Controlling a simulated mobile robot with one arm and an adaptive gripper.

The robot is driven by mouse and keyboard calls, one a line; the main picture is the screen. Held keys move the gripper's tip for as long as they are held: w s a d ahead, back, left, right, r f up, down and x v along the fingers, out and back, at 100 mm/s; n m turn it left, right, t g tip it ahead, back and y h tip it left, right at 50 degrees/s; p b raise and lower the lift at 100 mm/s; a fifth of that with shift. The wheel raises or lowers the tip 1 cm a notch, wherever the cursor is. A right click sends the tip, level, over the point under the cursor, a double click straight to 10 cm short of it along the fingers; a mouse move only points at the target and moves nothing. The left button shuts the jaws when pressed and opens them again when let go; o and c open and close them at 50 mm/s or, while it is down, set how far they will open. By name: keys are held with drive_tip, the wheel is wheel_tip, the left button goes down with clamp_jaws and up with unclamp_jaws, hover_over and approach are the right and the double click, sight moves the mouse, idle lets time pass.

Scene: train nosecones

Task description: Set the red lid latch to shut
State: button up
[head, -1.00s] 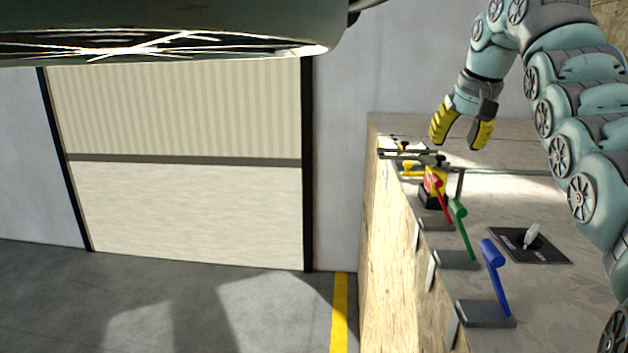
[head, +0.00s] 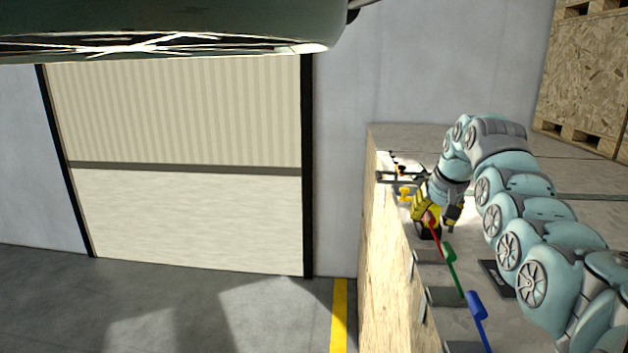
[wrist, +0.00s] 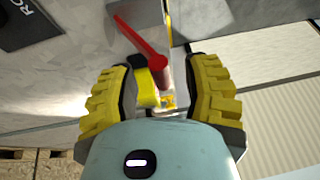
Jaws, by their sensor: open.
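The red lid latch (wrist: 138,40) is a red lever with a thick round grip. In the wrist view its grip end points in between the yellow fingers of my gripper (wrist: 160,98). The fingers are spread apart, one on each side, and I cannot tell whether either touches it. In the head view the red latch (head: 433,232) shows just below my gripper (head: 436,217), over the bench's left edge. A yellow and black part (wrist: 147,87) shows beside the red grip; I cannot tell what it is.
A green lever (head: 450,265) and a blue lever (head: 478,308) stand nearer along the bench edge. A yellow-handled part (head: 404,194) lies beyond my gripper. A dark plate (head: 494,280) is partly hidden by my arm. Wooden crates (head: 590,75) stand at the back right.

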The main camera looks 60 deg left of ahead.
drive_tip(key=shift+a+f+p, duration=0.3)
drive_tip(key=shift+f, duration=0.35)
clamp_jaws()
